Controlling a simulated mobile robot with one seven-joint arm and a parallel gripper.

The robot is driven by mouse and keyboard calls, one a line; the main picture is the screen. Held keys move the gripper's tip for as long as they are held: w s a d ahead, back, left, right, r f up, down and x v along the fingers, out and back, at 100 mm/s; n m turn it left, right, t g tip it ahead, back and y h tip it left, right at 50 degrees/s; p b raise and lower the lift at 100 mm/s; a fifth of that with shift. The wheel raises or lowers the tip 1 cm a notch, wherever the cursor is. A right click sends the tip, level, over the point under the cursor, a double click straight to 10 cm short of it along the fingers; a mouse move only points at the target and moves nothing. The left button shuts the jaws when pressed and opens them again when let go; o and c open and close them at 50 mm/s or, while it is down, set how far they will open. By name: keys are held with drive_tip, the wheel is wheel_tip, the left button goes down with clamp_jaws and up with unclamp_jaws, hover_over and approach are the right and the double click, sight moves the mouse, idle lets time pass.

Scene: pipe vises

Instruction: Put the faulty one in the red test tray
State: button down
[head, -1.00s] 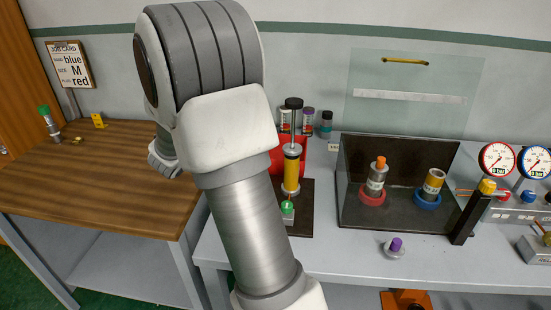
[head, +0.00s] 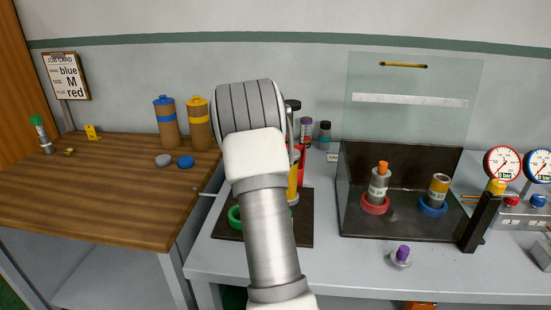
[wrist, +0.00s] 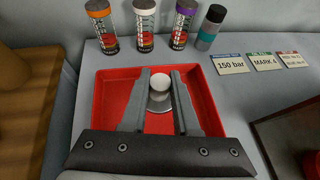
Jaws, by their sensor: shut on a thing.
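My gripper (wrist: 161,74) is shut on a small piece with a white round top and a silvery body (wrist: 159,84). In the wrist view it is over the red tray (wrist: 108,95), whose floor looks otherwise bare. I cannot tell whether the piece touches the tray floor. In the head view my arm hides the gripper and the held piece, and only a bit of red shows beside the arm. An orange-topped cylinder (head: 378,185) stands in a red ring and a yellow-banded cylinder (head: 438,190) in a blue ring. Which piece is faulty is not shown.
Several capped jars (wrist: 143,25) stand behind the tray, with label cards (wrist: 230,64) to its right. A black open box (head: 350,212) holds the ringed cylinders. A purple-topped piece (head: 402,255) stands in front. Two brown bottles (head: 168,125) stand on the wooden bench (head: 100,200).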

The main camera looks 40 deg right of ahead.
wheel_tip(320, 180, down, 5)
drive_tip(key=shift+f+b, duration=0.1)
drive_tip(key=shift+b, duration=1.15)
drive_tip(key=shift+f, duration=0.15)
drive_tip(key=c, duration=0.7)
unclamp_jaws()
drive_tip(key=shift+o, duration=0.2)
